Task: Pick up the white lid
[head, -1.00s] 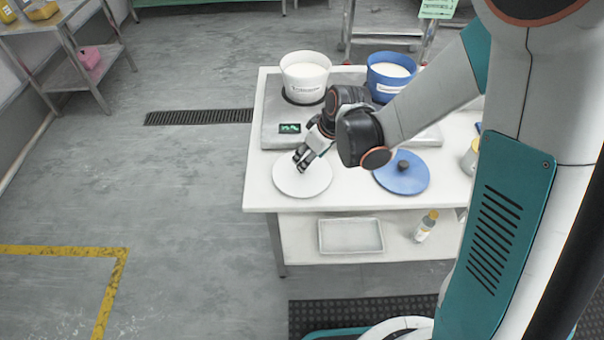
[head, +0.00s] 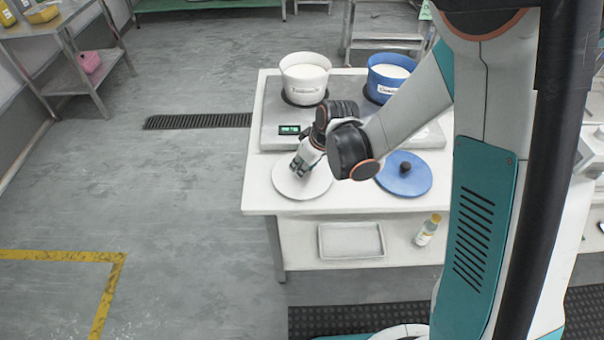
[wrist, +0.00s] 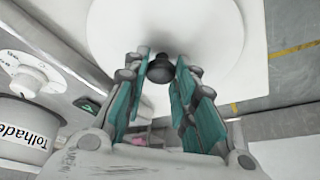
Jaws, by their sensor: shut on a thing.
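The white lid (head: 290,185) is a round flat disc lying at the front left of the white table. In the wrist view the lid (wrist: 205,35) fills the top middle, with a dark round knob (wrist: 161,68) near its lower edge. My gripper (head: 299,168) is over the lid in the head view and hides the knob there. In the wrist view my gripper (wrist: 161,76) has its teal-padded fingers on both sides of the knob, shut on it. The lid looks flat on the table; I cannot see a gap below it.
A blue lid (head: 410,182) with a dark knob lies to the right. A tray (head: 351,241) and a bottle (head: 428,230) sit on the lower shelf. Table edges are close in front and left.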

